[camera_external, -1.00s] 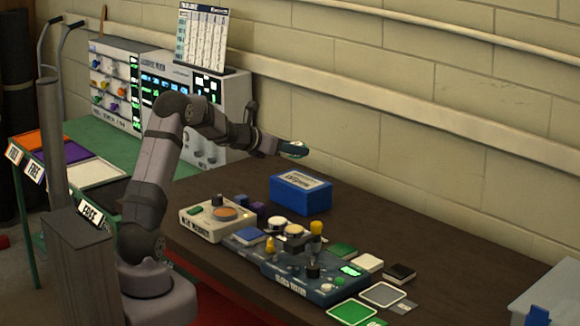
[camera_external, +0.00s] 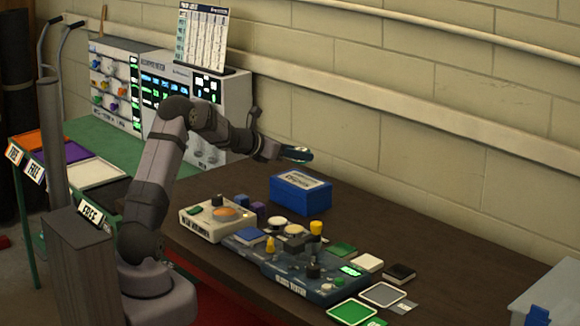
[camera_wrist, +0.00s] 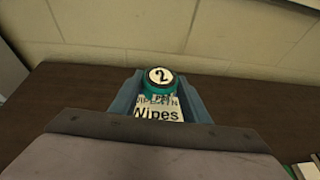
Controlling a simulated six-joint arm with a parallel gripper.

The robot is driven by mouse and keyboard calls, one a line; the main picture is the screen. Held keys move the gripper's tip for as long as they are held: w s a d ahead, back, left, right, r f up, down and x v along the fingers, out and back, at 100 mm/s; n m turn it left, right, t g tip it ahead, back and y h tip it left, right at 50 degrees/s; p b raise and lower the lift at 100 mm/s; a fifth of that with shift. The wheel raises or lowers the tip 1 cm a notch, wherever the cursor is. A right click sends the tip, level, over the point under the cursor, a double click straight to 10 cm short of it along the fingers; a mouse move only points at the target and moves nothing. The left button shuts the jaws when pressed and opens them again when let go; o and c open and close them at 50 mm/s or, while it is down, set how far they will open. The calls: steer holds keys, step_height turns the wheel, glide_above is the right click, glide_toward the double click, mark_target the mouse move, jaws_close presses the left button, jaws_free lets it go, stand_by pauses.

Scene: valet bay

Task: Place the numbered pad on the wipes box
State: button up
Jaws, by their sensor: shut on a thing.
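The numbered pad (camera_wrist: 161,83) is round and teal-green, with a white disc bearing a black "2". In the wrist view my gripper (camera_wrist: 160,92) is shut on it. The blue wipes box (camera_external: 301,198) sits on the dark table near the wall, with a white label on top. In the external view my gripper (camera_external: 297,154) is in the air above the box, with a clear gap between. In the wrist view part of the box's label, reading "Wipes" (camera_wrist: 158,113), shows between the fingers below the pad; the blue sides are hidden.
A white console with an orange disc (camera_external: 225,213) and a dark blue console (camera_external: 300,285) stand in front of the box. Small blocks and flat pads lie around them. The block wall (camera_external: 400,120) runs close behind. Bare table (camera_external: 440,245) lies right of the box.

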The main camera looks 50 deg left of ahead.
mark_target(294, 182)
steer(key=shift+f, duration=2.6)
steer(key=shift+f, duration=0.25)
steer(key=o, duration=1)
steer(key=shift+r, duration=0.1)
steer(key=shift+r, duration=0.1)
steer(key=shift+r, duration=0.15)
steer(key=shift+s+a, duration=0.1)
steer(key=shift+s, duration=0.25)
steer(key=b+v, duration=0.2)
steer(key=v, duration=0.9)
steer(key=shift+s+b, duration=0.15)
steer(key=shift+b, duration=0.25)
